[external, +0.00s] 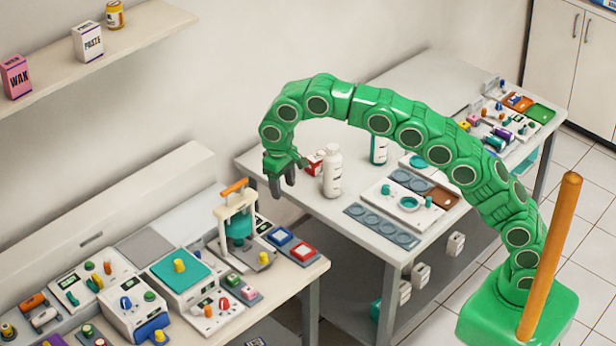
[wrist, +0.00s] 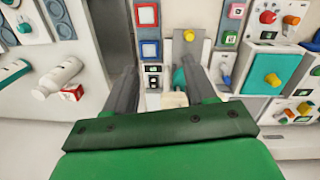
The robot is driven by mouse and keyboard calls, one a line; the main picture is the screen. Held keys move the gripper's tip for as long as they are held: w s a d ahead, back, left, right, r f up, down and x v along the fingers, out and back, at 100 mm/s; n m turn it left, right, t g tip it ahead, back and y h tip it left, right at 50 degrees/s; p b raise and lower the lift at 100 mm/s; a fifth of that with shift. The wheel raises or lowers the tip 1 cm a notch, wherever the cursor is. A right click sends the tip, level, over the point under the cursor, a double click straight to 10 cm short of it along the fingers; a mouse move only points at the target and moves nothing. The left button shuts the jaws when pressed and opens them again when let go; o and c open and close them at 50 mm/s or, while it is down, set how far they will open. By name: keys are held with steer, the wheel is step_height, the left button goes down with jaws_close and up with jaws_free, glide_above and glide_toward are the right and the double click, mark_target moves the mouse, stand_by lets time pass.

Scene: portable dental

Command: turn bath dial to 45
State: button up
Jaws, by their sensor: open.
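My gripper (external: 283,188) hangs from the green arm, fingers pointing down, open and empty in the air. In the wrist view its two dark fingers (wrist: 160,80) stand apart above the bench. A box with a teal top and a yellow knob (external: 180,265), possibly the bath, stands on the near bench, left of and below my gripper in the external view. It shows at the right in the wrist view (wrist: 290,68).
A press with an orange handle (external: 234,187) stands between my gripper and the teal-topped box. Blue (external: 279,236) and red (external: 303,252) framed switches sit at the bench's right end. A gap separates the tables.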

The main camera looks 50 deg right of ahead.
steer(key=w+a+f, duration=0.1)
steer(key=a+f, duration=0.2)
steer(key=a, duration=0.4)
steer(key=w+a+f, duration=0.1)
steer(key=a+f, duration=0.3)
steer(key=a, duration=0.2)
steer(key=n, duration=0.1)
glide_above(223, 301)
steer(key=shift+y, duration=0.4)
steer(key=f, duration=0.8)
steer(key=shift+w+d+f, duration=0.15)
steer(key=shift+d+f, duration=0.15)
steer(key=shift+a+f, duration=0.2)
steer(key=shift+f, duration=0.1)
steer(key=shift+f, duration=0.1)
steer(key=shift+s+f, duration=0.2)
steer(key=shift+f, duration=3.55)
jaws_close()
